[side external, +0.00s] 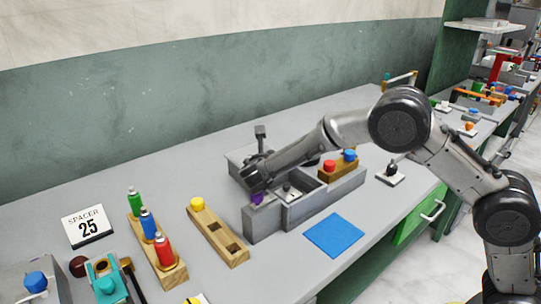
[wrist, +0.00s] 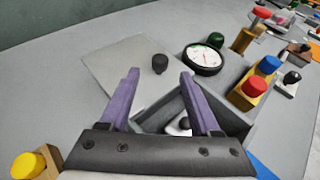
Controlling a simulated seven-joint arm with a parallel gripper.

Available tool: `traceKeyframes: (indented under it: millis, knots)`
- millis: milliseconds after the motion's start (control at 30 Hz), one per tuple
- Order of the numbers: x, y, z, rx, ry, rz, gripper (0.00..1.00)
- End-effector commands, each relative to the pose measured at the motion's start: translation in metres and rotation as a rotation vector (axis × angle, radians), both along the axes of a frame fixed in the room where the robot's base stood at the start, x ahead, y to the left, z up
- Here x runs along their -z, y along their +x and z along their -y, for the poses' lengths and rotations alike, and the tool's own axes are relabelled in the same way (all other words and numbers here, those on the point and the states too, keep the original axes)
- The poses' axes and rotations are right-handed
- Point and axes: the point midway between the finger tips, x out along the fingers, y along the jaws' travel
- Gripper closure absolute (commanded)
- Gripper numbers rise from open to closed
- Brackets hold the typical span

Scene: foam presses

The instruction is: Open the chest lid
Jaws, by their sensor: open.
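A flat grey panel that looks like the chest lid (wrist: 115,68) lies beyond my fingertips in the wrist view, with a black knob (wrist: 159,63) on it. In the side view the knob (side external: 260,131) stands up behind my gripper (side external: 257,197). My gripper (wrist: 158,76) is open, its purple fingers apart and nothing between them. The knob appears between the fingertips in the wrist picture, but farther off. A grey open-topped box (side external: 300,211) is below and beside the gripper, with a pale knobbed piece inside (wrist: 182,122). My gripper hides part of the panel and box.
A dial gauge (wrist: 204,59) stands right of the panel. A wooden block with red and blue knobs (side external: 338,166) is beside the box. A blue square (side external: 333,235) lies in front. Wooden racks (side external: 218,236) stand left. The bench behind the panel is clear.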

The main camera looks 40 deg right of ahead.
Motion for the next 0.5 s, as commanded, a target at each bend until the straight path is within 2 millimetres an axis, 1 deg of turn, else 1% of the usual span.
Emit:
traceKeyframes:
  millis: [33, 100, 233, 333, 500]
  knots:
    - [-0.005, -0.008, -0.009, -0.003, 0.0, 0.002, 0.36]
    - [-0.01, -0.016, -0.017, -0.003, 0.0, 0.0, 0.36]
    - [-0.018, -0.029, -0.03, -0.002, 0.0, 0.0, 0.36]
    - [-0.022, -0.036, -0.036, 0.0, -0.001, 0.001, 0.36]
    - [-0.024, -0.041, -0.04, 0.0, 0.0, 0.0, 0.36]
